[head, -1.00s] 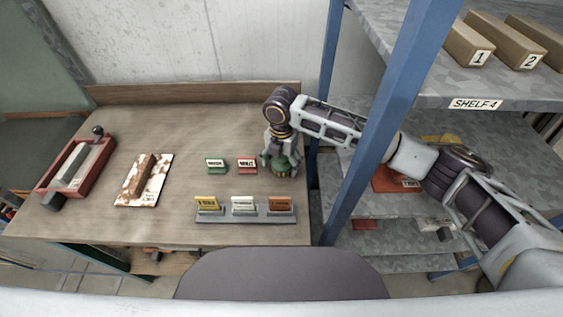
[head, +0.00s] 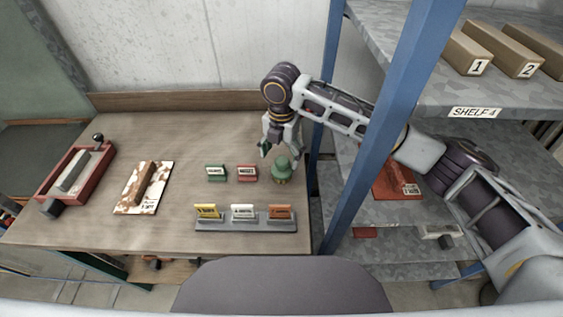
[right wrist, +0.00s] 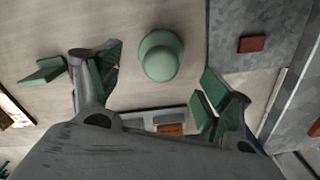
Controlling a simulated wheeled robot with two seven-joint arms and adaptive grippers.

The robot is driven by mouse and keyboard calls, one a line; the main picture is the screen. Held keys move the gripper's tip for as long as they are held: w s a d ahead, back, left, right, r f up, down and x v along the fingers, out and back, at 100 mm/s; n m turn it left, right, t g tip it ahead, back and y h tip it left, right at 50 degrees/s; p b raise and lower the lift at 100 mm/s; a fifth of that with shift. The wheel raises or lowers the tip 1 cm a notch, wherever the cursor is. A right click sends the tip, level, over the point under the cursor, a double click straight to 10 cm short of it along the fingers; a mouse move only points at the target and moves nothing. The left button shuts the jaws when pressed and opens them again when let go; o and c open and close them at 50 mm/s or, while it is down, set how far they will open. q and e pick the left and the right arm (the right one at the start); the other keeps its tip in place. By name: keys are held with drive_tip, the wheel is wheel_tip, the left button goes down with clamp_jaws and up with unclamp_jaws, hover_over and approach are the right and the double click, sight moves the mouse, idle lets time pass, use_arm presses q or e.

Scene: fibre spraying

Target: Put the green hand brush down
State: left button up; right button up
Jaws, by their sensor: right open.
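The green hand brush (head: 282,169) stands upright on the wooden table (head: 150,232), right of the green and red label stands. It also shows in the right wrist view (right wrist: 161,55), seen from above, with its round knob on top. My right gripper (head: 279,147) is open and empty, above and just behind the brush in the head view. In the right wrist view its two green-padded fingers are spread apart, and the brush lies beyond them with clear space around it. My left gripper is not in view.
A green stand (head: 216,173) and a red stand (head: 247,173) are left of the brush. A grey rack (head: 240,224) with three cards lies in front. A blue shelf post (head: 383,120) rises close right of the table. A rusty plate (head: 143,188) and red tray (head: 78,172) are further left.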

drive_tip(key=shift+r, duration=2.2)
